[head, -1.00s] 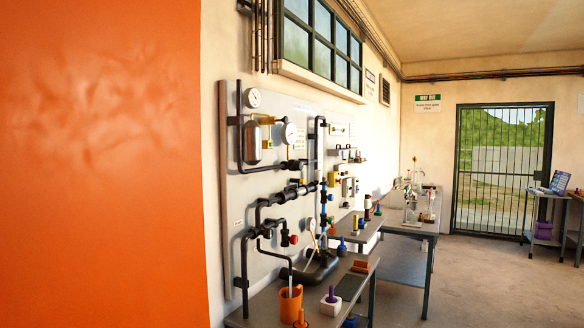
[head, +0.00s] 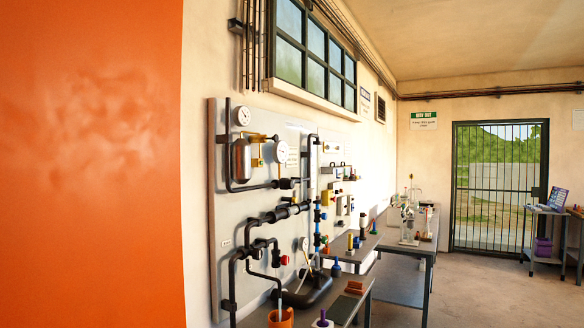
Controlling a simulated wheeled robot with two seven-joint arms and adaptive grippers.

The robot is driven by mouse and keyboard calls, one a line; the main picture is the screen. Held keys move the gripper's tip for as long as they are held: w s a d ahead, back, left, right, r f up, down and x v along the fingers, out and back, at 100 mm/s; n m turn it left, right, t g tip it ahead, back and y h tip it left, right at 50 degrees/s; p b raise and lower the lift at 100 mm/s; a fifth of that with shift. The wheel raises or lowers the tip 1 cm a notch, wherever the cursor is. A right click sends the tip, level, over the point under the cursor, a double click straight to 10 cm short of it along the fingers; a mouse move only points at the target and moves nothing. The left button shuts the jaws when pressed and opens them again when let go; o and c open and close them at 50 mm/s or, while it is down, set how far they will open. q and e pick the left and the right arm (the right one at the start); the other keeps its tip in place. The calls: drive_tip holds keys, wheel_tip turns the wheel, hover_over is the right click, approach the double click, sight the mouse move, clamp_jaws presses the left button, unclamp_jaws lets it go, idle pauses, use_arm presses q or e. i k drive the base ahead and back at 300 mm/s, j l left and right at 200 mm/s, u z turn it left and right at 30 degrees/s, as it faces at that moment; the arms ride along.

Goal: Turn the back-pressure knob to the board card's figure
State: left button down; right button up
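The grey board (head: 226,150) hangs on the left wall and carries dark pipes, gauges and several valves. A white round gauge (head: 243,116) is at its top left and a larger white gauge (head: 282,152) sits lower to the right. Red knobs show on the lower pipes, one of them (head: 284,260) at the left. I cannot tell which knob is the back-pressure knob. Small pale cards are on the board, one (head: 306,140) near the top, too small to read. Neither of my grippers is in view.
A large orange surface (head: 90,160) fills the left side. A bench (head: 330,303) with an orange cup (head: 280,318) stands under the board, and another table (head: 408,278) with glassware is beyond it. Open floor (head: 480,290) lies to the right, before a barred gate (head: 497,185).

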sight(290, 184)
drive_tip(key=i+l+u, duration=0.1)
drive_tip(key=l, duration=0.35)
drive_tip(key=i+l+u, duration=0.15)
drive_tip(key=l, duration=0.35)
drive_tip(key=i+l+u, duration=0.1)
drive_tip(key=l, duration=0.35)
drive_tip(key=i+l+u, duration=0.1)
drive_tip(key=l, duration=0.4)
